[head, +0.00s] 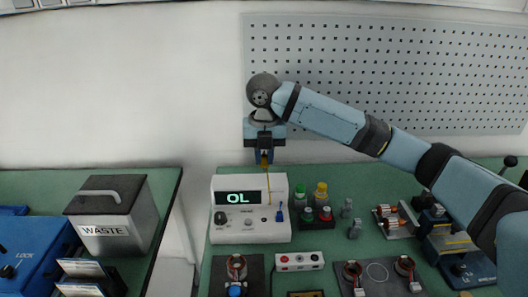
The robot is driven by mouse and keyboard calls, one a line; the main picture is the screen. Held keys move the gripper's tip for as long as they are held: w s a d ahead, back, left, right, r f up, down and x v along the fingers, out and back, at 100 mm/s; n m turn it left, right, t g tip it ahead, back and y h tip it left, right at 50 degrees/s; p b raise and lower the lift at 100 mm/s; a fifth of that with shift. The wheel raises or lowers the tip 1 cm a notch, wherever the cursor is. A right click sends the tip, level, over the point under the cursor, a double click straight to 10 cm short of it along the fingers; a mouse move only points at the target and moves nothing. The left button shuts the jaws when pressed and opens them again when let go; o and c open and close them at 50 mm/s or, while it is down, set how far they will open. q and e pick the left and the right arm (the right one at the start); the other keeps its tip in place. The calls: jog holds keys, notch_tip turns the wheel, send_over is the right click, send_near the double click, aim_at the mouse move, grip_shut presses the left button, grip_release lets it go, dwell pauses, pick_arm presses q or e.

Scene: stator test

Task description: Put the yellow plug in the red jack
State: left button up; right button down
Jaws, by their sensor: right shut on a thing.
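My right gripper (265,157), pointing down, is shut on the yellow plug (264,162) and holds it above the back of the white meter (223,195). A thin yellow lead (268,185) hangs from it down across the meter's face. The meter's display (240,197) reads OL. A blue plug (280,213) stands at the meter's right front. My left gripper is not in view.
Green- and yellow-capped bottles (321,190) stand right of the meter. Motor parts (236,268) lie on dark plates in front. A waste bin (113,215) and a blue box (35,250) stand on the left bench. A pegboard (400,60) is behind.

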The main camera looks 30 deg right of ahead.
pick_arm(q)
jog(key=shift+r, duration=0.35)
pick_arm(e)
jog(key=shift+s+r, duration=0.1)
jog(key=shift+s, duration=0.05)
pick_arm(q)
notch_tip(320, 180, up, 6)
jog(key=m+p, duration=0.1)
jog(key=p, duration=0.7)
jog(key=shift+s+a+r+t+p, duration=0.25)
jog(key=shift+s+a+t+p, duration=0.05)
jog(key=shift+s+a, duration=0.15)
pick_arm(e)
jog(key=s+a, duration=0.1)
jog(key=s, duration=1.2)
jog(key=shift+a, duration=0.15)
jog(key=shift+f, duration=0.25)
